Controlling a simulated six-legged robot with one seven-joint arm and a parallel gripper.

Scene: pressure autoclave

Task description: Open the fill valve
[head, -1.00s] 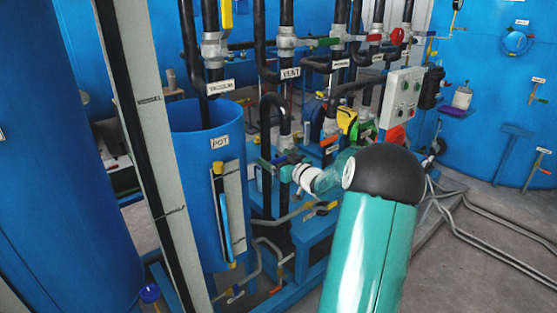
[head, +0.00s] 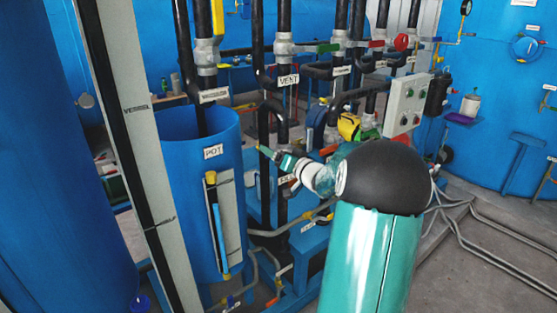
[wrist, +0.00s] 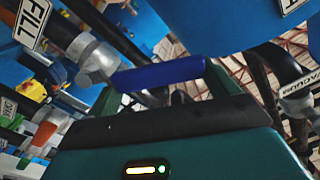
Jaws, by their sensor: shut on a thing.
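In the wrist view the fill valve shows as a grey valve body (wrist: 95,58) on a dark pipe, beside a white FILL label (wrist: 31,20). Its blue lever handle (wrist: 158,73) sticks out to the right, lying across between the two dark green fingers of my gripper (wrist: 162,84). My gripper is shut on this handle. In the head view my gripper (head: 275,156) is at the dark vertical pipes right of the blue pot (head: 180,150). The blue handle cannot be made out there, and my arm hides part of the pipework behind it.
A vent pipe with a VENT label (head: 289,81) stands just above my gripper. A grey control box (head: 407,103) is to the right. A large blue vessel (head: 80,170) and a pale post (head: 135,130) stand left.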

